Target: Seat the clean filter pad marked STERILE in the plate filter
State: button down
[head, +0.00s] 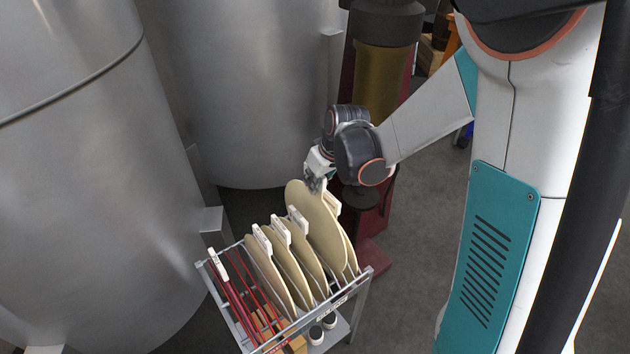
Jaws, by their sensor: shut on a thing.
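My gripper (316,184) is at the middle of the head view, above the far end of a metal rack (365,280). It is shut on the top edge of a round, cream-coloured filter pad (308,212). Several similar pads (267,270) stand upright in the rack with white tabs on top. The writing on the tabs is too small to read, so I cannot tell which pad is marked STERILE. No plate filter is recognisable in view.
Red rods or frames (232,295) fill the rack's left end. Small white-topped items (317,335) are on its lower shelf. A large steel tank (90,180) is at left and another (245,90) behind. A dark red machine (375,225) stands behind my gripper. Floor (415,250) is clear right of the rack.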

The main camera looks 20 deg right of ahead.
jog(key=shift+r+p, duration=4.6)
jog(key=shift+r, duration=2.2)
